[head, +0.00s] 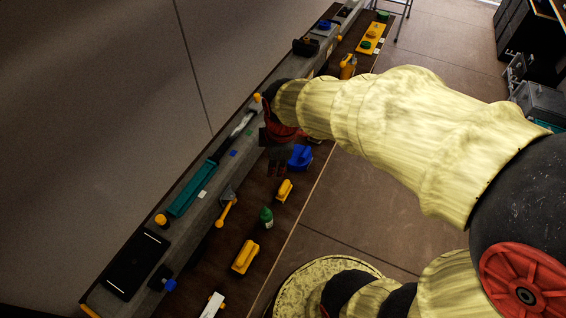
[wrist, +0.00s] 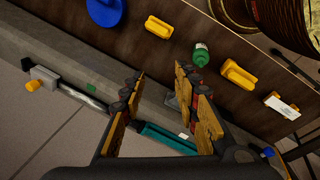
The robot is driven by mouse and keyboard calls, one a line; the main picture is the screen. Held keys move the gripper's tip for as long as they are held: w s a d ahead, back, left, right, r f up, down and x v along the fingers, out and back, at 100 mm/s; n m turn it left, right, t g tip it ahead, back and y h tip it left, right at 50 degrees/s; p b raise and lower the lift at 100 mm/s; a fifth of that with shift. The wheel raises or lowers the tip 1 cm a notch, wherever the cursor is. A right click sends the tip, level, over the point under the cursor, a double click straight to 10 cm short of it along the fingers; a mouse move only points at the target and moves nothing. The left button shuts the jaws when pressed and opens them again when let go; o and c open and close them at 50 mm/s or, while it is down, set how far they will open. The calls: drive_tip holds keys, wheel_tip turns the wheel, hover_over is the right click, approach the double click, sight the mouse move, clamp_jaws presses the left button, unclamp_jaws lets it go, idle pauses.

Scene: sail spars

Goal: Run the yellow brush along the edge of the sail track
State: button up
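Two yellow handled blocks lie on the brown bench; which is the yellow brush I cannot tell. One yellow block (head: 284,190) is close to my gripper, and it also shows in the wrist view (wrist: 158,27). The other yellow block (head: 245,256) lies nearer the front, and it also shows in the wrist view (wrist: 238,75). My gripper (head: 277,172) is open and empty above the bench, its fingers apart in the wrist view (wrist: 163,80). A silver rod (head: 243,125) with a teal piece (head: 193,190) lies along the grey ledge; whether this is the sail track is unclear.
A scraper with a yellow handle (head: 226,213) lies by the ledge. A black tray (head: 136,263) and white block (head: 212,305) are nearer.

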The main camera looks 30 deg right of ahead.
wheel_tip(320, 180, down, 4)
drive_tip(key=w+d+n+g+p, duration=0.1)
drive_tip(key=w+d+n+p, duration=0.15)
drive_tip(key=n, duration=0.25)
drive_tip(key=n+g+p, duration=0.2)
drive_tip(key=n, duration=0.5)
hover_over(284, 186)
wheel_tip(284, 186, down, 9)
drive_tip(key=shift+r, duration=0.2)
drive_tip(key=shift+f, duration=0.5)
wheel_tip(284, 186, down, 8)
drive_tip(key=b, duration=0.6)
drive_tip(key=shift+r, duration=0.3)
drive_tip(key=shift+c, duration=0.9)
clamp_jaws()
